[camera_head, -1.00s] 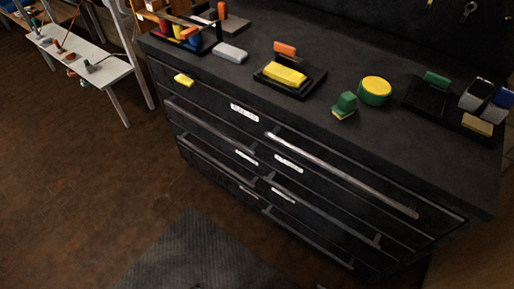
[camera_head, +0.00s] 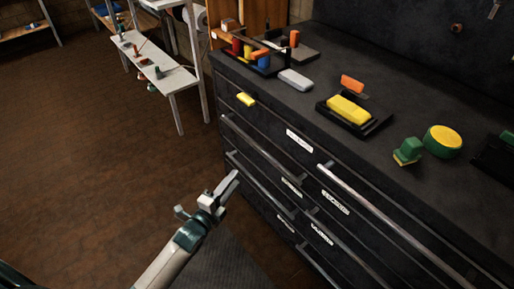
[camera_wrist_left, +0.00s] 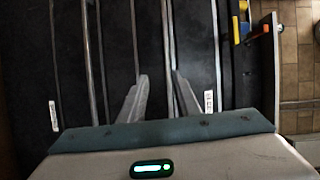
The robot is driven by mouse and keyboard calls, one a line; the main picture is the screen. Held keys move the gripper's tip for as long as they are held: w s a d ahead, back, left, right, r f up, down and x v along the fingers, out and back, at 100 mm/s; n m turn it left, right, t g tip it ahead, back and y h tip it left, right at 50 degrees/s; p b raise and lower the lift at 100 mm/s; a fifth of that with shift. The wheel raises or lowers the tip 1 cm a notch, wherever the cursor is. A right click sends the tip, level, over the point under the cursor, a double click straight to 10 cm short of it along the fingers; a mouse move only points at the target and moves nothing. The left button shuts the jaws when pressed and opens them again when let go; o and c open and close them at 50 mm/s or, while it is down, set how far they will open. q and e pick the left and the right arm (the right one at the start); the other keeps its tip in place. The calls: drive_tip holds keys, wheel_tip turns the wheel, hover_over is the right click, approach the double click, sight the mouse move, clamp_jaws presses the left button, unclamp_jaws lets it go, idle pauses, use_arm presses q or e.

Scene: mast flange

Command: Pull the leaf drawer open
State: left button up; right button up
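The black drawer cabinet (camera_head: 270,185) has several drawers with long metal bar handles and white labels. The label print is too small to read, so I cannot tell which drawer is the leaf drawer. A short yellow piece (camera_head: 245,99) sits on the upper left drawer front. My left gripper (camera_head: 222,188) is in front of the left drawer column, low and near the handles. In the left wrist view its fingers (camera_wrist_left: 159,82) are apart and empty, with a bar handle (camera_wrist_left: 167,40) appearing between them. The remaining distance to it is unclear. My right gripper is out of view.
The cabinet top holds a yellow block in a black tray (camera_head: 375,128), a grey block (camera_head: 295,79), a green-and-yellow round thing (camera_head: 442,141) and a rack of coloured items (camera_head: 262,68). A white bench (camera_head: 160,70) stands at the back left. The brown floor (camera_head: 80,150) between is clear.

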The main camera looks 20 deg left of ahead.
sight(256, 147)
use_arm(q)
drive_tip(key=shift+w+r+m, duration=0.2)
drive_tip(key=shift+r+m, duration=0.2)
drive_tip(key=shift+r, duration=0.35)
drive_tip(key=shift+w, duration=0.1)
drive_tip(key=x, duration=1.7)
drive_tip(key=shift+w+d+r, duration=0.1)
drive_tip(key=shift+r, duration=0.1)
clamp_jaws()
